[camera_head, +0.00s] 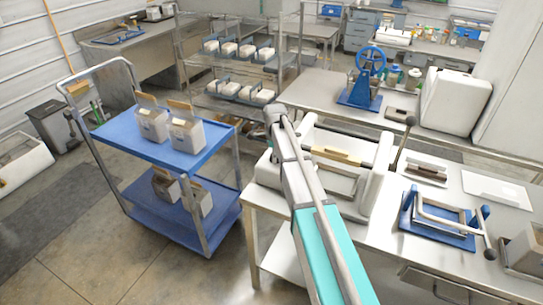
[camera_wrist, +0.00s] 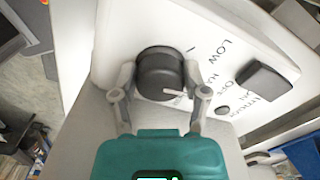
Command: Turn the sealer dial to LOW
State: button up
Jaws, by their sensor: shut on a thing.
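The sealer dial (camera_wrist: 158,72) is a round black knob with a short white pointer line, on the white panel of the sealer (camera_wrist: 118,42). The pointer faces the lower right of the picture, not the printed word LOW (camera_wrist: 236,48). More lettering, partly hidden, runs down the panel. My gripper (camera_wrist: 162,84) is shut on the dial, one finger on each side. In the head view the sealer (camera_head: 383,165) stands on the steel bench at the end of my arm. My gripper and the dial are hidden there.
A black square part (camera_wrist: 262,82) and a small round button (camera_wrist: 222,110) sit on the panel beside my right finger. A blue cart (camera_head: 160,150) with boxes stands left of the bench. A blue-based frame tool (camera_head: 437,238) lies right of the sealer.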

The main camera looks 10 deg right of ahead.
jog(key=n, duration=0.5)
jog(key=shift+w+d, duration=0.1)
jog(key=shift+d, duration=0.25)
jog(key=n, duration=0.5)
jog(key=shift+n, duration=0.3)
jog(key=o, duration=1.1)
jog(key=shift+o, duration=0.2)
jog(key=shift+a, duration=0.1)
jog(key=shift+r, duration=0.15)
